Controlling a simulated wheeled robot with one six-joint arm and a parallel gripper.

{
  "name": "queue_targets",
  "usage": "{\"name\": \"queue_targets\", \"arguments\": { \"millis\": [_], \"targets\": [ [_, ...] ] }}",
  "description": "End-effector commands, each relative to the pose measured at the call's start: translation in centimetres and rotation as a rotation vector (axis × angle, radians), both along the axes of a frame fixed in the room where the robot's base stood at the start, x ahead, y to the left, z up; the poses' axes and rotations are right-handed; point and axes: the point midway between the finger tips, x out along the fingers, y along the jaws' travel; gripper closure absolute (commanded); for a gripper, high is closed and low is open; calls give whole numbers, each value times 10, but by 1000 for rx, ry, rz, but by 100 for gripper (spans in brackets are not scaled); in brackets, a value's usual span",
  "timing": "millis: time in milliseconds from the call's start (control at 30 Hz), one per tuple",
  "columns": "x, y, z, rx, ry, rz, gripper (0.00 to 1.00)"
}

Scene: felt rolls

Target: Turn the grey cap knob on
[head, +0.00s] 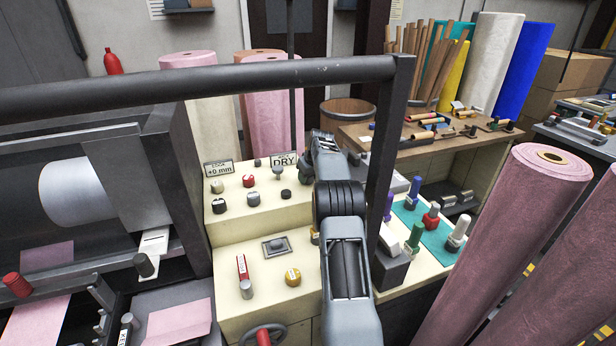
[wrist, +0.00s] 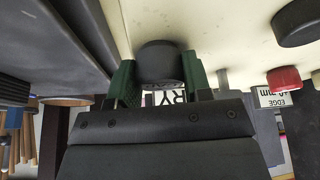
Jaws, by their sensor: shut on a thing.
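The grey cap knob is the dark grey cylinder (wrist: 160,62) on the cream panel in the wrist view. My gripper (wrist: 158,78) has its two green fingers on either side of it, pressed against its sides. The knob's lower end is partly hidden by the gripper body. In the head view my arm comes up from the bottom and reaches over the right side of the cream console (head: 235,235). There the arm hides the fingertips, and I cannot clearly make out the held knob. No on or off mark by the knob is readable.
A red knob (head: 248,181), black knobs (head: 219,205) and a DRY sign (head: 284,160) are close by on the console. A dark metal bar (head: 200,85) crosses above, with a post (head: 388,150) right of my arm. Pink felt rolls (head: 500,250) stand at right.

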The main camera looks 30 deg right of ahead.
Motion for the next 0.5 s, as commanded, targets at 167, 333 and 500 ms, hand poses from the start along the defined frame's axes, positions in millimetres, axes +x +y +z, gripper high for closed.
{"name": "queue_targets", "arguments": {
  "millis": [167,333,500],
  "targets": [
    [0,0,0,1,0,-9,78],
    [0,0,1,0,0,-65,78],
    [0,1,1,0,1,-182,78]
  ]
}}
